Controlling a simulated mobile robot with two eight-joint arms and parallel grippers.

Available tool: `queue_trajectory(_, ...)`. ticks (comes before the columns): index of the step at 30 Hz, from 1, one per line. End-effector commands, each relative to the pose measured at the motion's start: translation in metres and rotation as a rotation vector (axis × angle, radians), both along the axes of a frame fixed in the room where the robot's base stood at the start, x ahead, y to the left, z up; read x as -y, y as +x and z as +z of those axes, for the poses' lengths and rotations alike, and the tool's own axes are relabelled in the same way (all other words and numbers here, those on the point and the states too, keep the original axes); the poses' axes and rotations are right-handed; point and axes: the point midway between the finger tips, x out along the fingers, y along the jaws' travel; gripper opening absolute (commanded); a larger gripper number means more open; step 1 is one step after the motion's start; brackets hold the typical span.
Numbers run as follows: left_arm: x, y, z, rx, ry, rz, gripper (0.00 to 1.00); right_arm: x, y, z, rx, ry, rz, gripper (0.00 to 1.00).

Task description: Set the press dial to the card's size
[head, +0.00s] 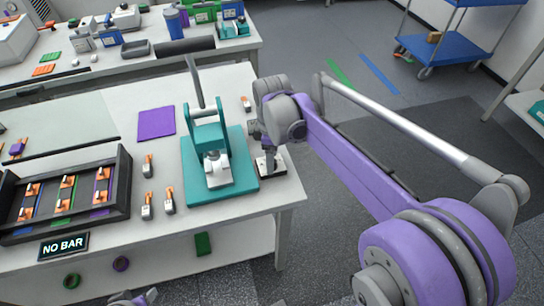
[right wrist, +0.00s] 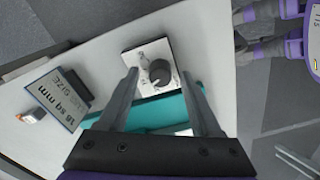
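The press (head: 208,145) has a teal frame and a raised grey lever, and stands on a teal base (head: 243,180) at the table's right end. The dial (right wrist: 160,72) is a dark round knob on a white plate with small markings I cannot read; its setting is unclear. The size card (right wrist: 55,98) reads "16 sq mm LUG SIZE" and stands left of the dial in the right wrist view. My right gripper (right wrist: 162,92) is open, its fingers apart around the dial's position; contact cannot be told. A grey-purple part at the head view's bottom edge may be my left gripper (head: 135,299).
Orange-and-grey lugs (head: 147,205) lie left of the press. A purple mat (head: 156,123) lies behind.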

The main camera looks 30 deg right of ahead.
Motion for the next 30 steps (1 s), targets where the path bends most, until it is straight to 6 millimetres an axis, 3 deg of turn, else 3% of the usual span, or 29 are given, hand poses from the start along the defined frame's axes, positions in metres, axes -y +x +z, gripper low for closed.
queue_trajectory(11,0.000,0.000,0.001,0.000,0.000,0.000,0.50,0.000,0.000,0.007,0.000,0.000,0.000,0.66)
queue_trajectory(24,0.000,0.002,0.009,0.004,0.000,0.000,0.50,0.000,0.000,0.088,0.000,0.000,0.000,0.66)
queue_trajectory(30,0.000,0.002,0.010,0.005,0.000,0.000,0.50,0.000,0.000,0.106,0.000,0.000,0.000,0.66)
